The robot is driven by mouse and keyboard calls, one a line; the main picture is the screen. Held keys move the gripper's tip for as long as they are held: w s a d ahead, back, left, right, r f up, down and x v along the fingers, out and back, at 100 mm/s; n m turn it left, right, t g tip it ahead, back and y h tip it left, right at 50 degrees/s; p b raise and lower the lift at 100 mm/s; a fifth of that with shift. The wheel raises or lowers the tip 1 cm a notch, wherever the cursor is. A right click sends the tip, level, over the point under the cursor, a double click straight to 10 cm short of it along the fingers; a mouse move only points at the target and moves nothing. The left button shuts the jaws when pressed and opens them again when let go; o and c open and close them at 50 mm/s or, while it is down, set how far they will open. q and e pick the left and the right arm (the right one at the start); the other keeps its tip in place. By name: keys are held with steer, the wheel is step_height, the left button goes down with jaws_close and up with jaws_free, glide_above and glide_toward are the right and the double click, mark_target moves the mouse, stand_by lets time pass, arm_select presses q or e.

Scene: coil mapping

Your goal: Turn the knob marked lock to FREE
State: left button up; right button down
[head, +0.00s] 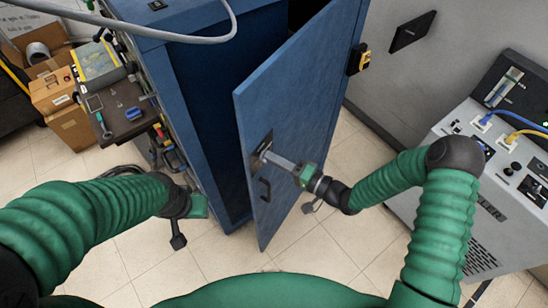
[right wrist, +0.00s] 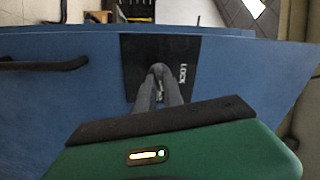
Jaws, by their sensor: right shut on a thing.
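The blue cabinet door (head: 295,105) stands swung open. A black plate (head: 262,142) is on it above a dark handle (head: 264,190). In the right wrist view the plate (right wrist: 185,55) carries the word LOCK, rotated sideways, and part of another label below my fingers. My right gripper (head: 266,156) reaches the plate from the right. Its grey fingers (right wrist: 158,70) are closed together on the knob there, which they mostly hide; the knob's pointing cannot be told. My left gripper (head: 178,238) hangs left of the cabinet, away from the door; its jaws are unclear.
The blue cabinet (head: 200,80) stands behind the door. A cluttered side shelf (head: 122,118) and cardboard boxes (head: 70,120) are at the left. A grey console (head: 490,205) with blue and yellow cables stands at the right. Tiled floor (head: 320,240) is open in front.

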steer(key=shift+d+f+m, duration=0.1)
steer(key=shift+f+m, duration=0.05)
steer(key=shift+m, duration=1.35)
steer(key=c, duration=1.8)
jaws_free()
steer(key=o, duration=0.3)
steer(key=shift+w, duration=0.2)
steer(key=shift+o, duration=0.2)
steer(key=shift+s, duration=0.15)
steer(key=b+v, duration=0.3)
steer(key=v, duration=1.3)
steer(key=shift+d, duration=0.45)
steer(key=shift+f, duration=0.1)
